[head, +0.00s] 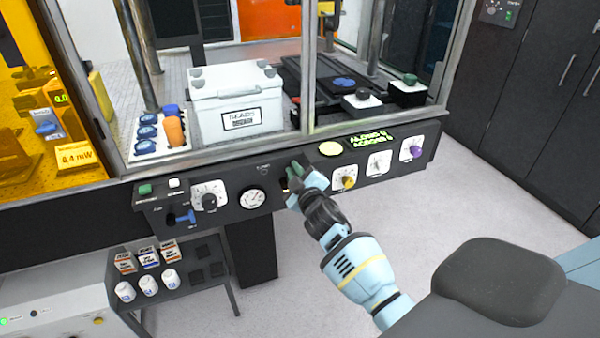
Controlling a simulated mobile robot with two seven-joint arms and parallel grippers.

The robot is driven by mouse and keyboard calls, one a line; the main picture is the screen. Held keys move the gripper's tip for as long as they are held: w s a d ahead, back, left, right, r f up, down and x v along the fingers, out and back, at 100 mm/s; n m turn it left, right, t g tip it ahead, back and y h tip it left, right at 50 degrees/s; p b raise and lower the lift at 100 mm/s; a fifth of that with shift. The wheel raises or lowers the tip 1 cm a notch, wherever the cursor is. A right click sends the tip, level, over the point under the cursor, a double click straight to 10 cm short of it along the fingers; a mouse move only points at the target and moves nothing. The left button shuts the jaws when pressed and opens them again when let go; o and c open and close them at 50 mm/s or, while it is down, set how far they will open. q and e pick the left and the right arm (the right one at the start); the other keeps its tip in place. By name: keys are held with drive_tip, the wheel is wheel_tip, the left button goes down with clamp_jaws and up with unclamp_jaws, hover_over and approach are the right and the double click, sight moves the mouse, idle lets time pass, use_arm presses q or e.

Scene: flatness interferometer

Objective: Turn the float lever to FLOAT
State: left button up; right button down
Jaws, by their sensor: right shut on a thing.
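My right gripper (297,180) reaches in from the lower right to the dark front panel. It is shut on a small lever with some green showing (295,168), just right of the round pressure gauge (253,199); I take this to be the float lever. The fingers hide most of the lever and its markings, so its setting cannot be read. My left gripper is not in view.
A green display (371,140) sits above. A white box (237,103) stands behind the window frame.

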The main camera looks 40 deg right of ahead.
sight(276, 167)
drive_tip(key=n, duration=0.1)
drive_tip(key=a+n, duration=0.1)
drive_tip(key=n, duration=0.1)
drive_tip(key=a+n, duration=0.1)
drive_tip(key=shift+w+a+r+n, duration=0.1)
drive_tip(key=shift+w+r+n, duration=0.15)
drive_tip(key=shift+n, duration=0.05)
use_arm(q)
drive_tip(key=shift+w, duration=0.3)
use_arm(e)
drive_tip(key=shift+w+a+f+n, duration=0.1)
drive_tip(key=shift+a+n, duration=0.2)
drive_tip(key=shift+n, duration=0.35)
drive_tip(key=shift+w+a+r+n, duration=0.1)
drive_tip(key=shift+a+n, duration=0.25)
drive_tip(key=shift+n, duration=0.35)
drive_tip(key=shift+w+a+f+n, duration=0.1)
drive_tip(key=shift+a+n, duration=0.2)
drive_tip(key=shift+n, duration=0.35)
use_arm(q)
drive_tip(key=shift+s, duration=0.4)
use_arm(e)
drive_tip(key=shift+s, duration=0.1)
drive_tip(key=c, duration=1.5)
unclamp_jaws()
drive_tip(key=shift+o, duration=0.2)
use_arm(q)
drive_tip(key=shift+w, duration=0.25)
use_arm(e)
drive_tip(key=shift+s, duration=0.1)
